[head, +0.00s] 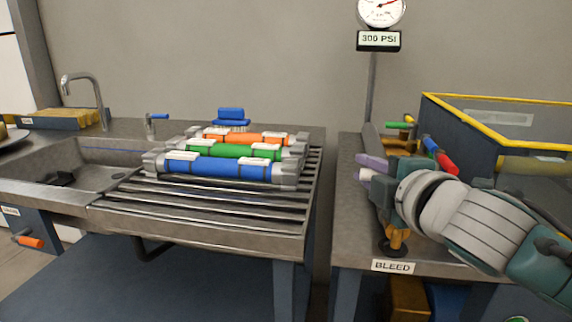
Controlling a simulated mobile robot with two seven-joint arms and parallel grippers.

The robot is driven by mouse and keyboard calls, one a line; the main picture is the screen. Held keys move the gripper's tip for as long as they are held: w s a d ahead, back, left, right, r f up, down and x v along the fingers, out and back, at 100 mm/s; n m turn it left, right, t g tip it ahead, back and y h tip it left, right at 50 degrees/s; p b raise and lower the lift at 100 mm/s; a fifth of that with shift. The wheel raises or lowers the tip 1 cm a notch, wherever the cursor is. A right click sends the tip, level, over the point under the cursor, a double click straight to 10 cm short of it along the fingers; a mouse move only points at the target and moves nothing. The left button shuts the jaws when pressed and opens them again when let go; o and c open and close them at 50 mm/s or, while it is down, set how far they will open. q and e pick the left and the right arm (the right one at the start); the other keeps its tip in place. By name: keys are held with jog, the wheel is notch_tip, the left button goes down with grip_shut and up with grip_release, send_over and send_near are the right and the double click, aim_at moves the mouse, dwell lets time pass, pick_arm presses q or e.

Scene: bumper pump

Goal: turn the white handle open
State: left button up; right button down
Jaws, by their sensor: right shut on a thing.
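My right gripper (367,168) reaches in from the right, over the right-hand metal bench. Its pale lilac fingertips point left and are close together. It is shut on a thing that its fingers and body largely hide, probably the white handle. I cannot make out the handle's outline or its angle. Just below the gripper, a brass valve (397,240) stands on a dark round base behind the BLEED label (393,266). My left gripper is not in view.
Green (397,125), blue (430,144) and red (446,163) handles stand close behind my right gripper. A yellow-rimmed dark tank (460,122) is at the right. A gauge (381,11) hangs above a 300 PSI sign. Coloured cylinders (218,166) lie on the left rack.

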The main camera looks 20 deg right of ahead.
jog(key=n+y, duration=0.1)
jog(key=y, duration=0.1)
jog(key=s+a+n+y+p, duration=0.1)
jog(key=n+y, duration=0.1)
jog(key=n+y+p, duration=0.1)
jog(key=y, duration=0.1)
jog(key=shift+s+a, duration=0.2)
jog(key=n+y, duration=0.1)
jog(key=g+y, duration=0.1)
jog(key=s+n+b, duration=0.1)
jog(key=shift+a+f+n+y, duration=0.15)
jog(key=shift+a+n+y, duration=0.15)
jog(key=shift+y, duration=0.1)
jog(key=shift+s+a+n+g+y+b, duration=0.15)
jog(key=shift+s+n+g+y+b, duration=0.1)
jog(key=shift+n+g+y+b, duration=0.35)
jog(key=shift+s+a+n+g+y+b, duration=0.1)
jog(key=shift+s+n+g+y+b, duration=0.15)
jog(key=shift+n+y, duration=0.4)
jog(key=shift+y, duration=0.25)
jog(key=c, duration=0.8)
grip_release()
jog(key=shift+s, duration=0.1)
